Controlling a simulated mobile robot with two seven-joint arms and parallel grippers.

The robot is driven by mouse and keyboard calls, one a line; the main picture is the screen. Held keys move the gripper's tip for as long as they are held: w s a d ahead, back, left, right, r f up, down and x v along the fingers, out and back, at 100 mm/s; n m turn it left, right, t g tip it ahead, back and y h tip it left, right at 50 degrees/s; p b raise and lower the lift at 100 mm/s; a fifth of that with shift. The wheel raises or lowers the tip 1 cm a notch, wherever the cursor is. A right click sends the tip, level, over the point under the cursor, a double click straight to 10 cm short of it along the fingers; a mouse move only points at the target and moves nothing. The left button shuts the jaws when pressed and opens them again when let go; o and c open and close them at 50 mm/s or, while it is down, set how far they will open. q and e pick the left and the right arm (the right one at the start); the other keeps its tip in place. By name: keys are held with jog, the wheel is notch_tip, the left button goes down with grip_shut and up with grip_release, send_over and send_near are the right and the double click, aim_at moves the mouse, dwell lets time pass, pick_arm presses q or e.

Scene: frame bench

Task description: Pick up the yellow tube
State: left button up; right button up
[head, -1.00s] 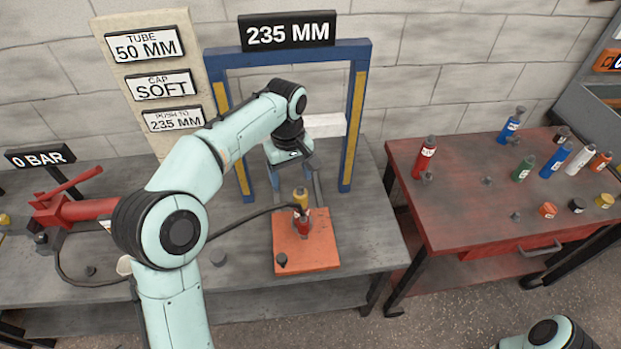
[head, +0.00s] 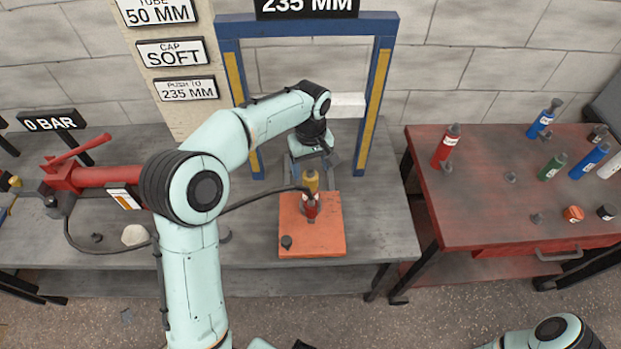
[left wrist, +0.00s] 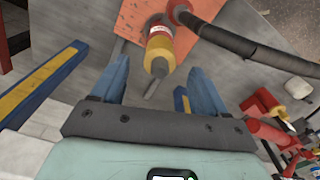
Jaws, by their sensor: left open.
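The yellow tube (head: 312,182) stands upright on the orange plate (head: 322,246), with a red and white part at its lower end. In the left wrist view the yellow tube (left wrist: 161,42) shows its grey tip toward the camera, just beyond and between the fingertips. My left gripper (head: 312,165) is open above the tube, pointing down. In the left wrist view both blue fingers of the left gripper (left wrist: 158,68) are apart, with nothing held between them. My right gripper is not in view; only part of my right arm shows at the lower right.
A blue frame (head: 229,70) stands behind the plate. A dark hose (head: 255,198) runs from the red pump (head: 105,176) to the tube's foot. A small dark knob (head: 287,241) sits on the plate. The red table (head: 470,205) at right holds several tubes and caps.

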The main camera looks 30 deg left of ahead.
aim_at(311, 170)
pick_arm(q)
notch_tip(311, 170, down, 4)
jog(key=shift+r, duration=0.1)
jog(key=c, duration=1.3)
jog(key=shift+r, duration=0.1)
